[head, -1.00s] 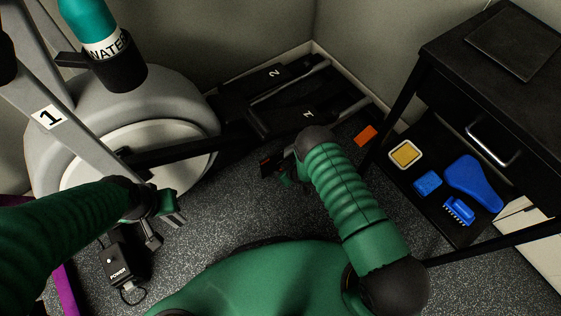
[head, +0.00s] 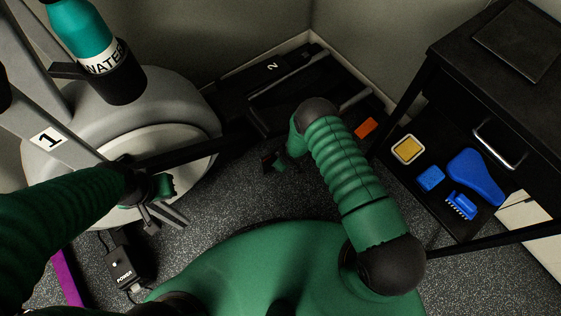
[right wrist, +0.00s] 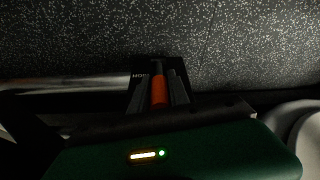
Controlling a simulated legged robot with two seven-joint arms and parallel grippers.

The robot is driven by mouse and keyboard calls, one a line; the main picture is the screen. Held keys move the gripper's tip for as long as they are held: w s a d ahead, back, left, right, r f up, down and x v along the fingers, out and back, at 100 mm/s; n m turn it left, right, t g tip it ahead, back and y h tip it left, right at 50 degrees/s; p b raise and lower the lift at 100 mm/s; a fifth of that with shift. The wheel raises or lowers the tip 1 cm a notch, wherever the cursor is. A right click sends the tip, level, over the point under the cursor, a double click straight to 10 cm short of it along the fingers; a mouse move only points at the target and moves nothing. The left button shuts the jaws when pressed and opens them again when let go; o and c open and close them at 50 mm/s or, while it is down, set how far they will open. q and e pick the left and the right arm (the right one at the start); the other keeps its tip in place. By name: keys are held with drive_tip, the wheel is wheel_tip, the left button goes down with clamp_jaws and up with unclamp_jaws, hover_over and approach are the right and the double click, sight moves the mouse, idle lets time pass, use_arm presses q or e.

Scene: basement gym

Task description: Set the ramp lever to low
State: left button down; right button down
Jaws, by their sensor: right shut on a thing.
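An orange lever (right wrist: 158,91) with a dark tip stands between the fingers of my right gripper (right wrist: 158,88) in the right wrist view. The gripper is shut on it. A dark plate with small white lettering, too small to read surely, lies just beyond. In the head view my right gripper (head: 274,160) is low beside the black rails of the machine, and my forearm hides part of this area; the lever does not show there. My left gripper (head: 162,216) is empty, its fingers apart, above the floor by the machine's round grey housing (head: 150,150).
A teal water bottle (head: 80,30) sits in a black holder. A black power box (head: 125,265) lies on the floor at lower left. A black stand (head: 435,70) at right has blue items and a yellow-topped one on its lower shelf. An orange block (head: 366,127) lies near the rails.

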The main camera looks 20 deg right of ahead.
drive_tip(key=c, duration=1.6)
unclamp_jaws()
drive_tip(key=shift+w+a+r, duration=0.1)
drive_tip(key=shift+w+a, duration=0.1)
drive_tip(key=shift+w, duration=0.15)
drive_tip(key=o, duration=0.3)
drive_tip(key=shift+o, duration=0.2)
drive_tip(key=shift+s, duration=0.1)
drive_tip(key=shift+d, duration=0.1)
drive_tip(key=shift+s+r+p, duration=0.15)
drive_tip(key=shift+r+p, duration=0.15)
drive_tip(key=p+v, duration=0.7)
drive_tip(key=v, duration=0.9)
drive_tip(key=shift+p, duration=0.35)
drive_tip(key=shift+f, duration=0.1)
